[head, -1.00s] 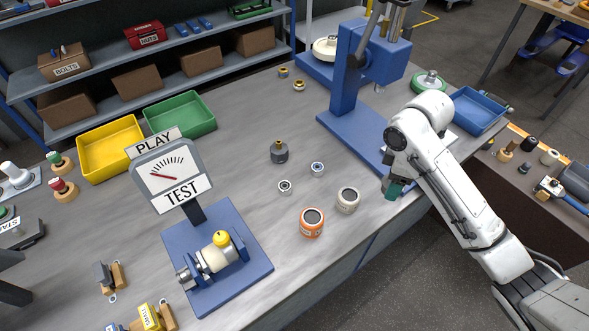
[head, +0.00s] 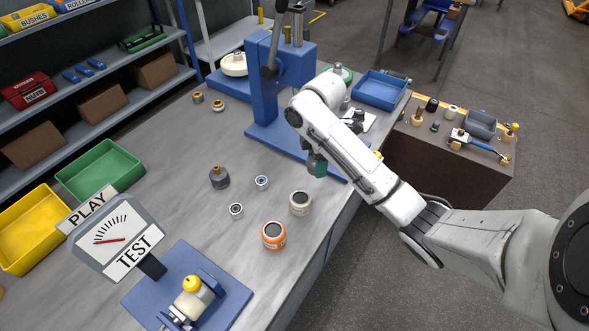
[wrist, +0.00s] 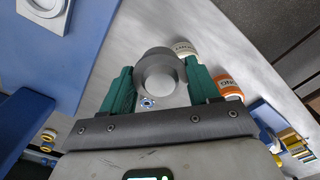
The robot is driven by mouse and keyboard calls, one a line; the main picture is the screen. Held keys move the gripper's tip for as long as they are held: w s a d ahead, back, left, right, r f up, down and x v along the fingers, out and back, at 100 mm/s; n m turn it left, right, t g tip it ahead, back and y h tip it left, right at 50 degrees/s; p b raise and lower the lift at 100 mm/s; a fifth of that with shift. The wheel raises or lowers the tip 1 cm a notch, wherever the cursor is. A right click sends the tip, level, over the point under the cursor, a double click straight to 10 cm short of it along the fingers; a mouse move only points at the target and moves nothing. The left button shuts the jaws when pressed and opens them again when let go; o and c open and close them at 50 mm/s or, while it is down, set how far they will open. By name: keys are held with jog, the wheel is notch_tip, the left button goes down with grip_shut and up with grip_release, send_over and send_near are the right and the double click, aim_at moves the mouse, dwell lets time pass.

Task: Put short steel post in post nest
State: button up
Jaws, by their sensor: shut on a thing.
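My gripper (wrist: 160,85) has green fingers shut on a grey steel cylinder, the short steel post (wrist: 158,62). Its round stepped end faces the wrist camera. In the head view my gripper (head: 318,163) is above the bench's right part, beside the blue press base, and the post is not clearly visible there. A white square plate with a raised ring (wrist: 45,4) shows at the top left of the wrist view, apart from the post. I cannot tell whether this plate is the post nest.
A blue press (head: 275,100) stands behind my gripper. A white cup (head: 300,203) and an orange cup (head: 274,236) are nearby on the bench. A blue tray (head: 380,90) is farther back. A side cart (head: 450,170) with several small parts is at the right.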

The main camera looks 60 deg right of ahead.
jog(key=shift+w+f, duration=0.4)
jog(key=shift+w, duration=0.2)
jog(key=w+f+b, duration=0.2)
jog(key=b, duration=0.1)
jog(key=w+d+f+b, duration=0.1)
jog(key=f+b, duration=0.1)
jog(key=b, duration=0.1)
jog(key=w+f+b, duration=0.1)
jog(key=w+b, duration=0.1)
jog(key=b, duration=0.1)
jog(key=shift+w+d+f, duration=0.3)
jog(key=shift+f, duration=0.1)
jog(key=shift+w+d+f+p, duration=0.1)
jog(key=shift+w+p, duration=0.15)
jog(key=shift+p, duration=0.2)
jog(key=shift+w+f, duration=0.3)
jog(key=shift+f, duration=0.05)
jog(key=shift+w+d+f+p, duration=0.15)
jog(key=shift+f+p, duration=0.25)
jog(key=shift+f, duration=1.35)
jog(key=shift+f, duration=0.1)
jog(key=o, duration=1.5)
jog(key=shift+c, duration=0.2)
